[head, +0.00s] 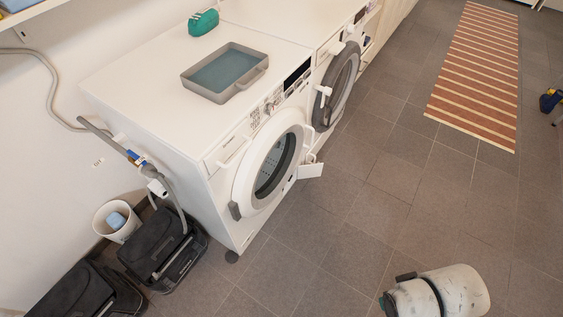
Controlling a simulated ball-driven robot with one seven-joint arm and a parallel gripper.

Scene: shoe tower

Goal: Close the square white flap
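A small square white flap (311,170) stands open at the lower right of the front of the nearer white washing machine (228,160). It sticks out over the floor, just right of the machine's round door. That round door (268,165) has a white ring and a dark glass middle. A white and grey part of my arm shows at the bottom right, well apart from the flap. My gripper's fingers are not in view.
A second machine (341,85) with a dark round door stands beyond. A grey tray (262,77) and a green object (203,22) lie on top. Black bins (165,250), a white bucket (112,222) and a hose are at left. The tiled floor is clear up to a striped rug (478,70).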

